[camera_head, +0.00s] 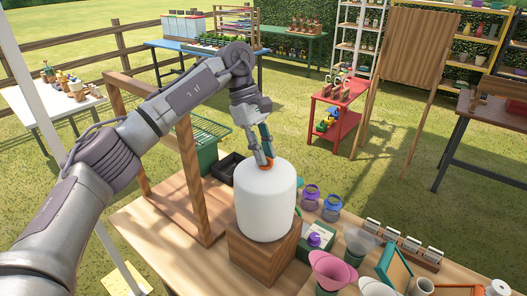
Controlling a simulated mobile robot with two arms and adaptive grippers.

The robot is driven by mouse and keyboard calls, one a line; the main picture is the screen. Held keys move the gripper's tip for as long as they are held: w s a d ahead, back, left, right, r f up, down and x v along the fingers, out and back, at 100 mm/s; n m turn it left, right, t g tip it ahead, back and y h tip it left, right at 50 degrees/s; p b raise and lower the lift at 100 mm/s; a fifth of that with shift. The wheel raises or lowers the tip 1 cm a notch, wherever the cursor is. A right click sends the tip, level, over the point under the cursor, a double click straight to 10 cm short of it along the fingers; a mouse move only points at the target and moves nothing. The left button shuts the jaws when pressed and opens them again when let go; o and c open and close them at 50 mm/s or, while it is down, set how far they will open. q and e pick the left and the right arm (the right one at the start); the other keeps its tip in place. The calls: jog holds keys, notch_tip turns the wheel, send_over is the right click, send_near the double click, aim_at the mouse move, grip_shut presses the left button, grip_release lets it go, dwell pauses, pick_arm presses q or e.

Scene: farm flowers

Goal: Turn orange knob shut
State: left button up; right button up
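A white rounded tank (265,202) stands upright on a wooden block (262,250) on the near table. A small orange knob (267,164) shows at the tank's top back edge, partly hidden by the tank and by my gripper. My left arm reaches in from the left and bends down over the tank. My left gripper (264,150) points down with its fingertips at the orange knob. Whether the fingers touch or grip the knob is too small to tell. My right gripper is not in view.
A wooden frame (193,180) stands left of the tank. Purple and blue jars (331,203), a pink funnel (331,270) and labelled small boxes (410,243) crowd the table (150,243) at right. A black tray (227,166) lies behind the tank. A red cart (335,120) stands farther back on grass.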

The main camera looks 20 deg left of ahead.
pick_arm(q)
jog(key=shift+o, duration=0.6)
jog(key=v, duration=1.2)
jog(key=shift+f, duration=0.15)
